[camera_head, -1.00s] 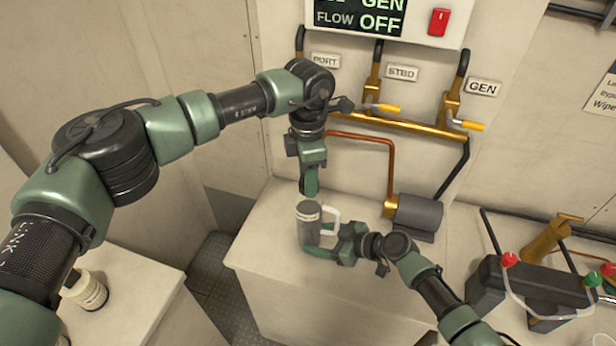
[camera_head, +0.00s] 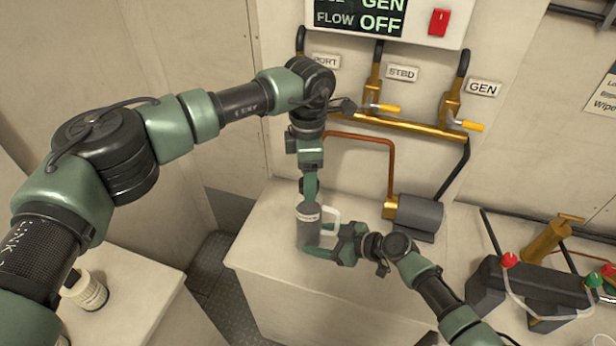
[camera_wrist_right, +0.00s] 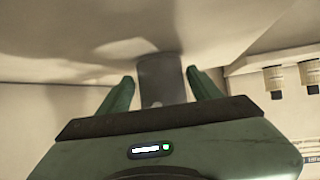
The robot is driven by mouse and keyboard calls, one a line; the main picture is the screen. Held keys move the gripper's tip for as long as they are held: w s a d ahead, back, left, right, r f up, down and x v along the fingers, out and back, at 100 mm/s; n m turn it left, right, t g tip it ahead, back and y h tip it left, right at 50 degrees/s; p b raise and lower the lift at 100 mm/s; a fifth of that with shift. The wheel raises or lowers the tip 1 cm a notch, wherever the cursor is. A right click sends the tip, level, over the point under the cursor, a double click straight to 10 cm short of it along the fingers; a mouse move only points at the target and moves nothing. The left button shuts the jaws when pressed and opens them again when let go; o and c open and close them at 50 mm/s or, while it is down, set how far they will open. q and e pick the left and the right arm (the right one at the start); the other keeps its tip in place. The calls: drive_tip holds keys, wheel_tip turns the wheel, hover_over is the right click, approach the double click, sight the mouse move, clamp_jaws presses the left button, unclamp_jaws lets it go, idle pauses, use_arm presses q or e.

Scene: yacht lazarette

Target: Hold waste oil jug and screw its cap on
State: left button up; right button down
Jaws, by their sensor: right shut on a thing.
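The waste oil jug (camera_head: 309,228) is a grey cylinder with a white handle and a pale band near its top. It stands upright on the pale counter near its left side. My right gripper (camera_head: 322,252) reaches in from the right and is shut around the jug's lower part. In the right wrist view the jug (camera_wrist_right: 160,80) sits between the two green fingers. My left gripper (camera_head: 309,196) points straight down at the jug's top. Its fingertips and the cap are too small and hidden to make out, so I cannot tell its opening.
A grey motor-like cylinder (camera_head: 414,216) with a copper pipe stands behind the jug to the right. Brass valves with yellow handles (camera_head: 470,125) are on the wall. A black box (camera_head: 530,292) with a brass pump stands at right. A white container (camera_head: 88,290) stands at lower left.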

drive_tip(key=shift+c, duration=1.2)
unclamp_jaws()
use_arm(q)
wheel_tip(320, 180, up, 12)
drive_tip(key=shift+f, duration=0.15)
